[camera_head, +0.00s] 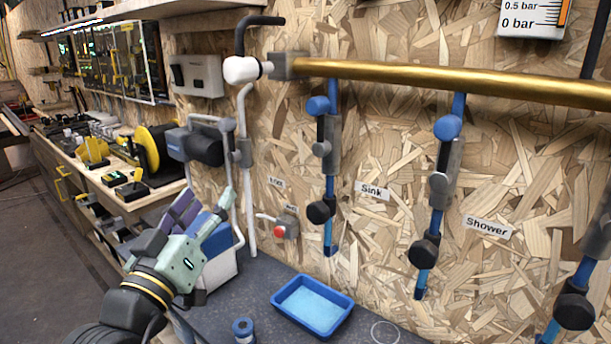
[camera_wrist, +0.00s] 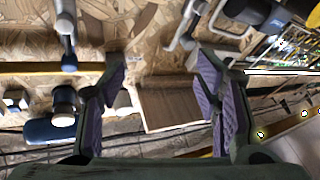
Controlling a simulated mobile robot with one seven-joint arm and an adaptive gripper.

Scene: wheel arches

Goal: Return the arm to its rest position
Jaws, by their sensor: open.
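My gripper (camera_head: 208,202) is at the lower left of the head view, raised in front of the wall. It points up and to the right, away from my arm. In the wrist view my gripper (camera_wrist: 163,75) shows two purple-padded fingers spread wide. Nothing is between them; a brown board (camera_wrist: 172,105) and the wood-chip wall show through the gap.
A brass pipe (camera_head: 450,78) crosses the wall, with blue valve pipes (camera_head: 328,190) hanging below it. A blue tray (camera_head: 313,306) and a blue spool (camera_head: 243,329) stand on the dark surface. A workbench (camera_head: 150,190) with tools lines the left. Floor (camera_head: 40,240) is clear there.

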